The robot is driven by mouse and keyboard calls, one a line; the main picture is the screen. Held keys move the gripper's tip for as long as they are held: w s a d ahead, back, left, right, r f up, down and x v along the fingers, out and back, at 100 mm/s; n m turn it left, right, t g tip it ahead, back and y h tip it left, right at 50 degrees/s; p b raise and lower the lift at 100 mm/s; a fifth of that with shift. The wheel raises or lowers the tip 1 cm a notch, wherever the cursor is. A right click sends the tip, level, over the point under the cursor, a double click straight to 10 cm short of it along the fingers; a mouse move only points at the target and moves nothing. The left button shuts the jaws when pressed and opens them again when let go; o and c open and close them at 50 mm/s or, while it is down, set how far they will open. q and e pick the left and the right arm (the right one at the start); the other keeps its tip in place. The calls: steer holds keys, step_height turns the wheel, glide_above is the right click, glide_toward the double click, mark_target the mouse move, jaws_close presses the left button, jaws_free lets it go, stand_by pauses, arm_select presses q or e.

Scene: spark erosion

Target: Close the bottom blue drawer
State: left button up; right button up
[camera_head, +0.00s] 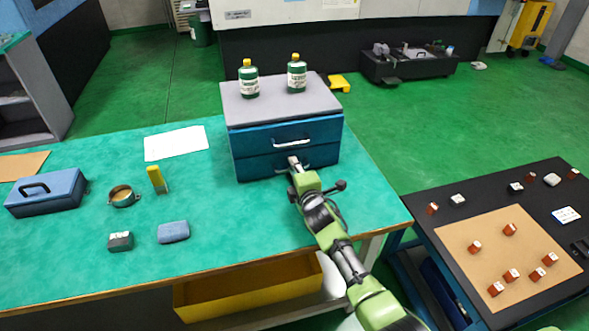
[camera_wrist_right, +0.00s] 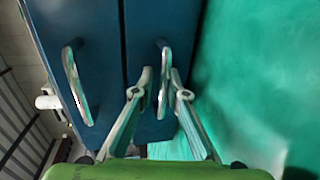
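A grey-topped cabinet (camera_head: 275,98) with two blue drawers stands on the green table. The bottom blue drawer (camera_head: 254,168) is below the top blue drawer (camera_head: 257,140). Its front looks about level with the top one; I cannot tell if a small gap is left. My right gripper (camera_head: 293,161) is at the bottom drawer's handle. In the right wrist view, its fingers (camera_wrist_right: 161,76) are apart, on either side of the bottom handle (camera_wrist_right: 165,85), with no clear grip on it. The top drawer's handle (camera_wrist_right: 77,88) is to the left there. My left gripper is out of view.
Two green bottles (camera_head: 249,82) (camera_head: 297,76) stand on the cabinet. A blue toolbox (camera_head: 47,193), a ring-shaped part (camera_head: 122,197), a yellow item (camera_head: 156,180) and small blocks lie on the table's left. A black side table (camera_head: 470,205) with several small parts is at right.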

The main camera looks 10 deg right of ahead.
steer(key=shift+f, duration=0.1)
steer(key=shift+s, duration=0.35)
steer(key=v, duration=1.1)
steer(key=shift+s, duration=0.15)
